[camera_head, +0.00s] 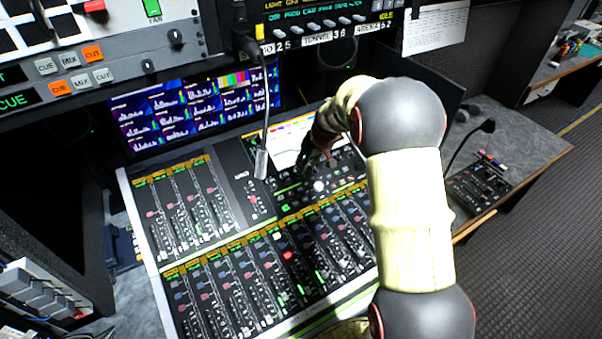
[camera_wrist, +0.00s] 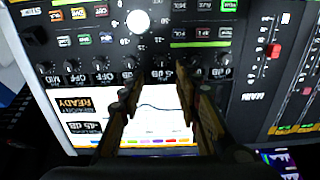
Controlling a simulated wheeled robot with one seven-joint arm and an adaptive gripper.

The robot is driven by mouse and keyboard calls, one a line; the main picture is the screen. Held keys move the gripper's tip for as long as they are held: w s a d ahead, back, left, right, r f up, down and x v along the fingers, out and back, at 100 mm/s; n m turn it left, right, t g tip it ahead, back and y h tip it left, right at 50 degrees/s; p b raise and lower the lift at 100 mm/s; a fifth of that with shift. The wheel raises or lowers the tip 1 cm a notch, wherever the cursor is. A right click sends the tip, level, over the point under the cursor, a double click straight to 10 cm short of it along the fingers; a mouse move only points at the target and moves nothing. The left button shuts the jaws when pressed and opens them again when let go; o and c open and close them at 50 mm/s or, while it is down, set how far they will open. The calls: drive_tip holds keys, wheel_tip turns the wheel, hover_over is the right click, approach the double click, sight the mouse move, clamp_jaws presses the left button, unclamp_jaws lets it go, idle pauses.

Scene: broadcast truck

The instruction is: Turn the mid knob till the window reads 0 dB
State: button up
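My gripper (camera_wrist: 158,82) reaches down over the mixing console's screen, with its two fingers apart. In the wrist view, a row of small dark knobs with white lettering runs just beyond the fingertips. I cannot tell which is the mid knob, nor whether a finger touches one. The lit screen (camera_wrist: 160,103) shows a curve between the fingers.
The console (camera_head: 222,231) has many faders and buttons around the knobs. A monitor (camera_head: 190,110) stands behind. A second small panel (camera_head: 478,184) lies on the right desk. A red fader cap (camera_wrist: 272,50) stands right of the fingers.

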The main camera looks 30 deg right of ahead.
drive_tip(key=b+x, duration=0.1)
drive_tip(key=x, duration=0.6)
drive_tip(key=shift+a+f, duration=0.15)
drive_tip(key=shift+f, duration=0.05)
drive_tip(key=shift+c, duration=0.3)
drive_tip(key=c, duration=0.8)
clamp_jaws()
